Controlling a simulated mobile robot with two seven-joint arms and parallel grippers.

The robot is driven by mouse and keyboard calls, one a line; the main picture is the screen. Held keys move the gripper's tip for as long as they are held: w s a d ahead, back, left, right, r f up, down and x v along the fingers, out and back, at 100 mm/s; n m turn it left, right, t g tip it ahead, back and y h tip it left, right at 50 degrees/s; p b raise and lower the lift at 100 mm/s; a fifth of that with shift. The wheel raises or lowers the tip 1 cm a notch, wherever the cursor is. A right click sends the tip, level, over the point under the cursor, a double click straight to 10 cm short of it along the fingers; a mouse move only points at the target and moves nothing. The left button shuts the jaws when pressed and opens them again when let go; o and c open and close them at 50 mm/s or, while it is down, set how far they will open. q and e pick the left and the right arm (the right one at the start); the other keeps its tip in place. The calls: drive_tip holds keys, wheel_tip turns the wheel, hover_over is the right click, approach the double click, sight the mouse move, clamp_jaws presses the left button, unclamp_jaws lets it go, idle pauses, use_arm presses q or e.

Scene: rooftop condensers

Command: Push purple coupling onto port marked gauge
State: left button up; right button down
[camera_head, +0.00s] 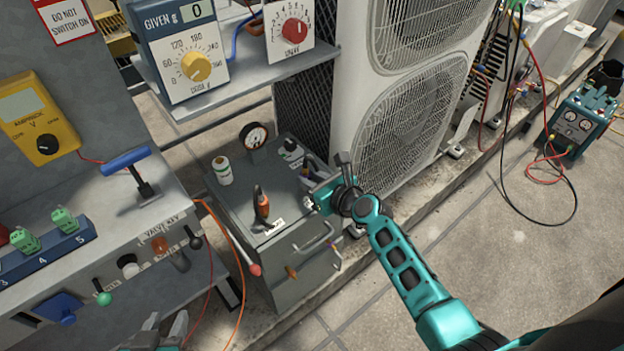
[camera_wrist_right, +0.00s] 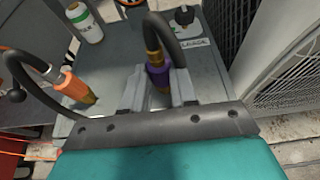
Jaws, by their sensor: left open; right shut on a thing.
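The purple coupling (camera_wrist_right: 158,76), with a brass collar and a black hose, is between the two fingers of my right gripper (camera_wrist_right: 157,92), which is shut on it. In the head view my right gripper (camera_head: 314,196) is over the right part of the grey box's top, and a bit of purple (camera_head: 306,173) shows beside it. A black-topped fitting (camera_wrist_right: 184,16) with a white label (camera_wrist_right: 195,43) stands beyond the coupling; the label's lettering is too small to read surely. The coupling's lower end is hidden. My left gripper (camera_head: 165,328) is open and empty at the bottom edge.
An orange coupling (camera_wrist_right: 76,87) on a black hose stands on the grey box (camera_head: 232,215). A white bottle (camera_head: 222,170) and a round dial (camera_head: 254,136) are at its back. A condenser unit (camera_head: 345,75) rises close behind; a bench (camera_head: 110,205) is left.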

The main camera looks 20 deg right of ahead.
drive_tip(key=shift+f, duration=0.1)
drive_tip(key=c, duration=0.8)
unclamp_jaws()
wheel_tip(320, 180, up, 8)
drive_tip(key=p, duration=0.6)
drive_tip(key=shift+f, duration=0.25)
